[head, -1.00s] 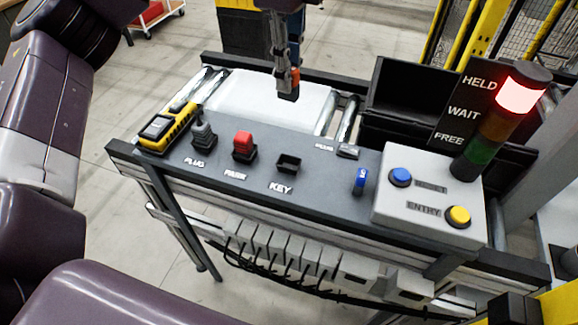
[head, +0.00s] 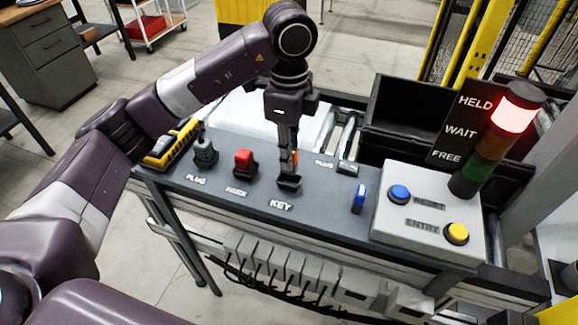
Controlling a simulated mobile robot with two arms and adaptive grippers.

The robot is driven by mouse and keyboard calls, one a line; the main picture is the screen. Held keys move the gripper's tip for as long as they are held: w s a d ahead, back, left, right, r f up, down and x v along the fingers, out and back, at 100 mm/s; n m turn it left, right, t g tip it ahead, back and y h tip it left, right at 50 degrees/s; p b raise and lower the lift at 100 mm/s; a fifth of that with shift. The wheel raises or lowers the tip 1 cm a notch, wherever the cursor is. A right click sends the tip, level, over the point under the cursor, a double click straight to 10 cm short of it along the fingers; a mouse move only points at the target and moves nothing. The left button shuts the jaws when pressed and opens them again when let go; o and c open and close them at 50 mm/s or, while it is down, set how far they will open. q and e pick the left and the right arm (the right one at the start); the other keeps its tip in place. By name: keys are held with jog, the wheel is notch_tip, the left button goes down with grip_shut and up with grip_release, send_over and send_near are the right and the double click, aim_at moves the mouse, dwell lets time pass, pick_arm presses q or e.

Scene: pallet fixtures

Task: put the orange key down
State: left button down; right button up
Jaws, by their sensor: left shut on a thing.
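My left gripper (head: 289,180) points down at the KEY socket of the grey console (head: 325,205). It is shut on the orange key (head: 295,158), of which only a small strip shows beside the fingers. The dark KEY socket (head: 288,188) sits just behind the KEY label, mostly hidden by the fingertips. I cannot tell whether the key is inside the socket or just above it. My right gripper is not in view.
A red PARK piece (head: 243,162) and a grey PLUG piece (head: 205,152) stand left of the gripper, near a yellow device (head: 170,145). A blue piece (head: 359,198) and a button box (head: 425,245) lie to the right. The signal tower (head: 515,117) glows red at HELD.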

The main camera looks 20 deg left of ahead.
pick_arm(q)
jog(key=shift+f+p, duration=0.6)
jog(key=shift+f, duration=1.9)
jog(key=c, duration=1.8)
grip_release()
jog(key=shift+c, duration=0.2)
jog(key=shift+r, duration=0.2)
jog(key=shift+r+b, duration=0.3)
notch_tip(320, 180, up, 11)
jog(key=shift+r+b, duration=0.15)
jog(key=shift+b, duration=0.9)
